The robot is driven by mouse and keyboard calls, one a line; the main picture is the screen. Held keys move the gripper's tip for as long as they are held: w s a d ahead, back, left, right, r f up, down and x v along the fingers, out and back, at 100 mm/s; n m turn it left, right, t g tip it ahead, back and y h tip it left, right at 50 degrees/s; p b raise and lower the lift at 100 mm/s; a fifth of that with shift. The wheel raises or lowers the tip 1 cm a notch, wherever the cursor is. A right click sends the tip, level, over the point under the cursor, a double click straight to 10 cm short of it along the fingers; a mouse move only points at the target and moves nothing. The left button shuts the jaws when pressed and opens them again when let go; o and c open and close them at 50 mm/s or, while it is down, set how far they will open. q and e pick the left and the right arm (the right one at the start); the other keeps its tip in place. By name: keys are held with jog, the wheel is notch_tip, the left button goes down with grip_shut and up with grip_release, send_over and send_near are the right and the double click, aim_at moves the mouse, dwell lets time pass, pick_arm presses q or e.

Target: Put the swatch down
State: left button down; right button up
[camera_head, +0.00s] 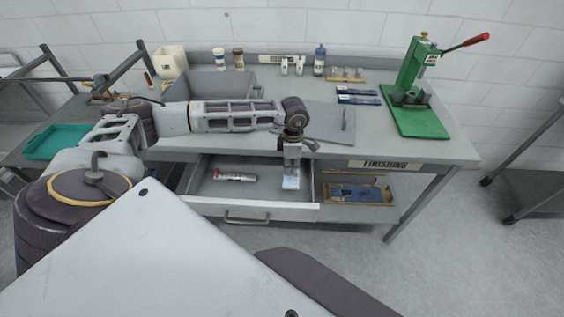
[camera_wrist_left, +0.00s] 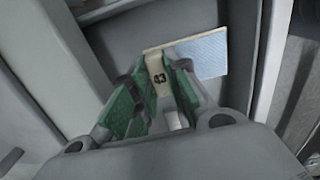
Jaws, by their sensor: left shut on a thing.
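The swatch (camera_head: 291,183) is a small pale blue piece below my left gripper (camera_head: 292,162). In the left wrist view the swatch (camera_wrist_left: 205,53) has a cream tab (camera_wrist_left: 158,78) marked 43. The green-padded fingers of my left gripper (camera_wrist_left: 158,68) are shut on that tab. The swatch hangs at the right side of the open drawer (camera_head: 262,208) under the bench; I cannot tell whether it touches the drawer floor. My right gripper is not in view.
A silver tube (camera_head: 235,177) lies in the drawer, left of the swatch. On the bench stand a grey bin (camera_head: 222,84) and a green press (camera_head: 408,85). The drawer's middle is clear.

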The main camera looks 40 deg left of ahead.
aim_at(291, 173)
pick_arm(q)
notch_tip(291, 173, down, 4)
jog(key=shift+r, duration=0.25)
jog(key=shift+f, duration=0.4)
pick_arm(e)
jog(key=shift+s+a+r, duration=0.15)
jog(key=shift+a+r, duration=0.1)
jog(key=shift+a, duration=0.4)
pick_arm(q)
jog(key=shift+f, duration=0.1)
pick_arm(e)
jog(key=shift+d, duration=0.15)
pick_arm(q)
jog(key=shift+f+p, duration=0.3)
jog(key=shift+f, duration=1.5)
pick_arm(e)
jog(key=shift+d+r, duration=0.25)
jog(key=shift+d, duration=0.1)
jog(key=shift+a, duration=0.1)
